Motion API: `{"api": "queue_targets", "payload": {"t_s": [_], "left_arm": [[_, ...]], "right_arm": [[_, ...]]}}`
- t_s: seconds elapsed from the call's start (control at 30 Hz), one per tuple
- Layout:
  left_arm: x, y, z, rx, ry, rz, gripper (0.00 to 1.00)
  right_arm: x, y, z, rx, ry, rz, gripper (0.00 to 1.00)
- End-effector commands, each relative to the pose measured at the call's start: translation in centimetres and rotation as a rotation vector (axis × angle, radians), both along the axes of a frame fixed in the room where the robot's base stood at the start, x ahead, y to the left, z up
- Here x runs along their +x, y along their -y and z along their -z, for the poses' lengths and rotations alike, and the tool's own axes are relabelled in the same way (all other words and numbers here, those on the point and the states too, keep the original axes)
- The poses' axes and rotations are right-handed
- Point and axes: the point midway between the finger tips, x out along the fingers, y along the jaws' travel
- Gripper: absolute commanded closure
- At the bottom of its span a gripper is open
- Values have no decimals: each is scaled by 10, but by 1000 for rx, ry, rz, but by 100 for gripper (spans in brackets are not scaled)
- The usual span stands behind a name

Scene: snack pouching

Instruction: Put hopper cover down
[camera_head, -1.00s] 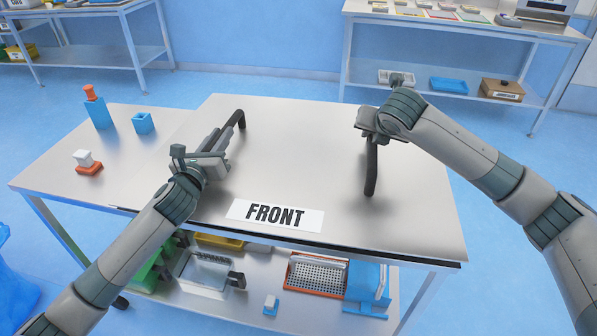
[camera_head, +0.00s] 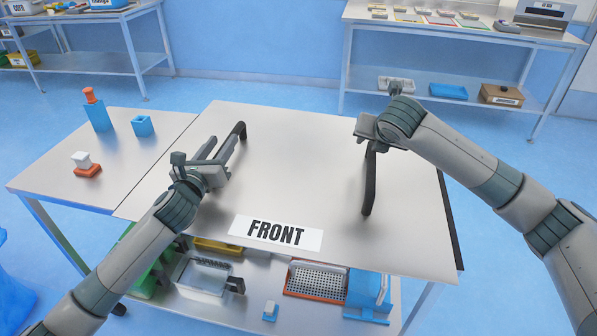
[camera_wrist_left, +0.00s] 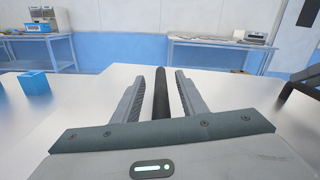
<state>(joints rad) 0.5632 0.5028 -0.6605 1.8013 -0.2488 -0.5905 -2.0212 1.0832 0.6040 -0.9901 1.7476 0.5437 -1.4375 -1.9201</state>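The hopper cover (camera_head: 290,190) is a wide, flat, pale metal panel with a FRONT label (camera_head: 276,232) at its near edge. It lies level over the work table; any gap beneath is not visible. It has a black left handle (camera_head: 237,135) and a black right handle (camera_head: 369,185). My left gripper (camera_head: 215,165) is at the left handle. In the left wrist view, the handle bar (camera_wrist_left: 161,95) stands between my left fingers, with gaps on both sides. My right gripper (camera_head: 370,128) is at the top of the right handle; its fingers are too hidden to judge.
A lower shelf holds a red perforated tray (camera_head: 315,282) and a blue device (camera_head: 368,295). Shelved tables stand behind.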

Motion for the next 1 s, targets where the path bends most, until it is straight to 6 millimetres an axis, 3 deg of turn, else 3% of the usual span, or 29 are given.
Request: {"api": "queue_targets", "payload": {"t_s": [0.27, 0.8, 1.0], "left_arm": [[-14, -4, 0, 1, 0, 1, 61], [-99, -25, 0, 0, 0, 2, 61], [-115, -29, 0, 0, 1, 1, 61]], "right_arm": [[0, 1, 0, -1, -1, 2, 63], [0, 2, 0, -1, -1, 3, 63], [0, 2, 0, -1, -1, 3, 63]]}}
